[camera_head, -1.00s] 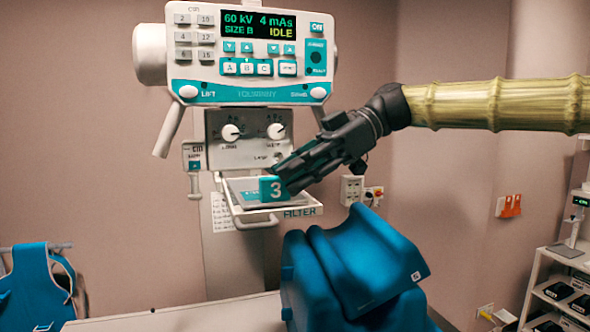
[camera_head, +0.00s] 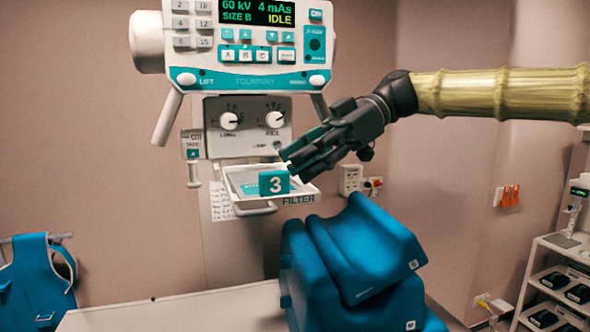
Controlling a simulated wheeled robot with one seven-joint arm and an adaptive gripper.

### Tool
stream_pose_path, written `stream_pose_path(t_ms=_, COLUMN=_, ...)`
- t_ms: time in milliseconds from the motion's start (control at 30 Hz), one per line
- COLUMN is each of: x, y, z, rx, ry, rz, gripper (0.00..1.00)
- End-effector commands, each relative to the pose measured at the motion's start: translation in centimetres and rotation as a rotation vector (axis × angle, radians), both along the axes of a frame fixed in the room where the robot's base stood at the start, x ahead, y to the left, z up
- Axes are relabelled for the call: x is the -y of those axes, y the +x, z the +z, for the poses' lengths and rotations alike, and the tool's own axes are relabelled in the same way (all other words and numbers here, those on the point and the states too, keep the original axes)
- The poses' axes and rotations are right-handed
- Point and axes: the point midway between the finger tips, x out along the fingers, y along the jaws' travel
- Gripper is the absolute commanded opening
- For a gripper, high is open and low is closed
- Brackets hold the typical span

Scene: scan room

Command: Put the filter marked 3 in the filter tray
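The filter marked 3 (camera_head: 274,182) shows its teal tab with a white 3 at the front of the filter tray (camera_head: 256,211). The tray is the pale, shallow pull-out holder under the collimator, with the word FILTER on its front edge. The filter's plate lies inside the tray rim, as far as I can see. My gripper (camera_head: 289,162) is just above and to the right of the tab, pointing down-left. Its dark fingers look parted, with nothing held between them. They cover the tray's back right part.
The X-ray control panel (camera_head: 247,50) and the knob housing (camera_head: 250,126) stand close above the tray. A blue padded form (camera_head: 350,260) sits on the table (camera_head: 180,315) below my arm. A shelf rack (camera_head: 565,255) is at right and a blue apron (camera_head: 38,280) at left.

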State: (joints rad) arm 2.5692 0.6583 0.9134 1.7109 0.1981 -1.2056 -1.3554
Motion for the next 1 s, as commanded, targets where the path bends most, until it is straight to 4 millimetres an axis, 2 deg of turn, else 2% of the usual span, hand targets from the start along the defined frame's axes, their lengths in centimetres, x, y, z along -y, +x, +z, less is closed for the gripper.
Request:
stream_pose_path(t_ms=300, x=4.8, y=1.9, z=2.5, rx=0.002, ry=0.002, rz=-0.003, gripper=0.35)
stream_pose_path(t_ms=500, x=7.0, y=2.8, z=4.0, rx=0.001, ry=0.001, rz=-0.003, gripper=0.35)
stream_pose_path(t_ms=700, x=8.1, y=3.2, z=4.7, rx=0.000, ry=0.000, rz=-0.001, gripper=0.35)
stream_pose_path(t_ms=1000, x=8.2, y=3.2, z=4.8, rx=-0.001, ry=0.000, rz=0.000, gripper=0.35)
